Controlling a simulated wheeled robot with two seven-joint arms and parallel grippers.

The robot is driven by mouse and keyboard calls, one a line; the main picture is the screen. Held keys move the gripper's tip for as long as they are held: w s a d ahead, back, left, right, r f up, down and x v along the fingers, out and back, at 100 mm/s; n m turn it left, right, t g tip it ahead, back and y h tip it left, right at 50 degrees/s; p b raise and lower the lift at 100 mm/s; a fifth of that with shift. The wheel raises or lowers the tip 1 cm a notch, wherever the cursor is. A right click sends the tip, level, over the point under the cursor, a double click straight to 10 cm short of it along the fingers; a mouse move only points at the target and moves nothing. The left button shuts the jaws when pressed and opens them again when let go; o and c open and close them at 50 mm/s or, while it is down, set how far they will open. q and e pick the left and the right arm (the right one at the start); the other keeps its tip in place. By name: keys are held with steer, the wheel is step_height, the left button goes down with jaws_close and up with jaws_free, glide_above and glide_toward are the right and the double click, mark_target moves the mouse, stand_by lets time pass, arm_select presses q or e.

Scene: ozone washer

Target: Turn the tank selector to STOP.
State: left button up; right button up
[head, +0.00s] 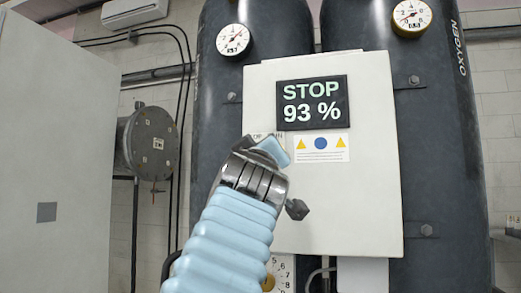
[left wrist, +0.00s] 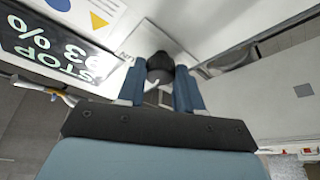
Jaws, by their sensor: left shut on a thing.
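The tank selector is a black knob (left wrist: 160,68) on the pale control cabinet, seen in the left wrist view between two blue fingers. My left gripper (left wrist: 160,88) is shut on it. In the head view my left gripper (head: 265,152) is at the cabinet front, below the display, and its body hides the selector. The dark display (head: 312,102) reads STOP and 93 %. It also shows, tilted, in the left wrist view (left wrist: 55,58). A label just above the gripper is partly covered. My right gripper is in neither view.
The white control cabinet (head: 375,190) stands before two dark tanks with gauges (head: 232,40). A warning label (head: 321,149) is under the display. A large grey panel (head: 50,150) stands at the left, with a round flanged fitting (head: 152,143) beyond it. Dark cables run down the wall.

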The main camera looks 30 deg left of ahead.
arm_select(q)
steer(key=shift+r+n+g+y+p, duration=0.1)
steer(key=shift+n+g+y+p, duration=0.3)
steer(key=shift+n, duration=1)
steer(key=o, duration=1)
steer(key=shift+o, duration=0.2)
